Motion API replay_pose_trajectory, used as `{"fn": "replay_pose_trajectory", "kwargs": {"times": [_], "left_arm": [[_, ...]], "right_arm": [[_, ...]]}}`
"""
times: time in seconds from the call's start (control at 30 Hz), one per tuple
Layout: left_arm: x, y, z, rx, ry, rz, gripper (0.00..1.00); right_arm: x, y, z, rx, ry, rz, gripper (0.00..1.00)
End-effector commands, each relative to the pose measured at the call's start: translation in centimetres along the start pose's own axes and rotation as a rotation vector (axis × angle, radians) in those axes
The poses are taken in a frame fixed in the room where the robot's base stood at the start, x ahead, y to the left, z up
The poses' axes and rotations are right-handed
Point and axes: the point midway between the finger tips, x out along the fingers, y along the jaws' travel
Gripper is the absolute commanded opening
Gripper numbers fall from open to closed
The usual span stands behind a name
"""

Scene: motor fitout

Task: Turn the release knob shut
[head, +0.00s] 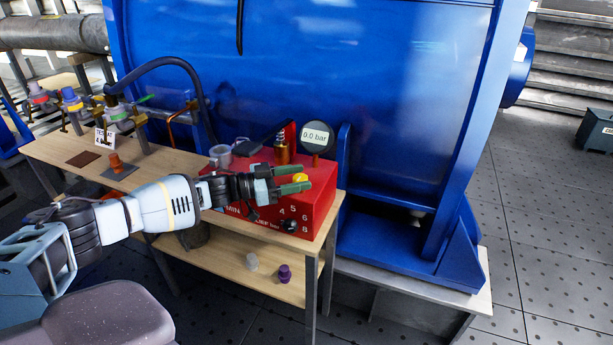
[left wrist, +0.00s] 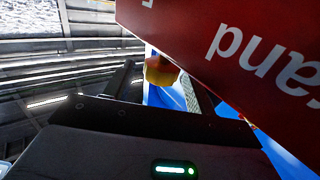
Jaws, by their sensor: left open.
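The red box (head: 318,197) stands on the right end of the wooden bench, with a round gauge (head: 316,137) reading 0.0 bar on top. A yellow knob (head: 300,177) shows at the box, probably the release knob. My left gripper (head: 296,179) is open, reaching in from the left with its fingers on either side of the yellow knob. In the left wrist view the yellow knob (left wrist: 160,70) shows between the two fingers (left wrist: 155,84); I cannot tell whether they touch it. A black knob (head: 289,226) is on the box's front among printed numbers. My right gripper is not in view.
A brass fitting (head: 282,148) stands on the box, close behind my gripper. A blue machine housing (head: 330,60) rises behind the bench. Valves and a black hose (head: 165,62) are at the bench's left. A purple plug (head: 284,274) sits on the lower shelf (head: 225,262).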

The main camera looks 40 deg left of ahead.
Motion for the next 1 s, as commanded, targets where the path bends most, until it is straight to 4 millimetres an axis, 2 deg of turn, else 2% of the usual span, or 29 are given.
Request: {"fn": "replay_pose_trajectory", "kwargs": {"times": [0.1, 0.33, 1.0], "left_arm": [[-2.1, 0.0, 0.2, -0.001, -0.004, -0.001, 0.55], [-4.2, 0.0, 0.1, -0.001, -0.001, 0.0, 0.55], [-4.5, 0.0, 0.0, 0.0, 0.0, 0.0, 0.55]], "right_arm": [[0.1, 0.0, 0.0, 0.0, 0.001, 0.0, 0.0], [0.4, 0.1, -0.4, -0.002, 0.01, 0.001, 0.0], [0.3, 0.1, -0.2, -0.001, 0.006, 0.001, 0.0]]}}
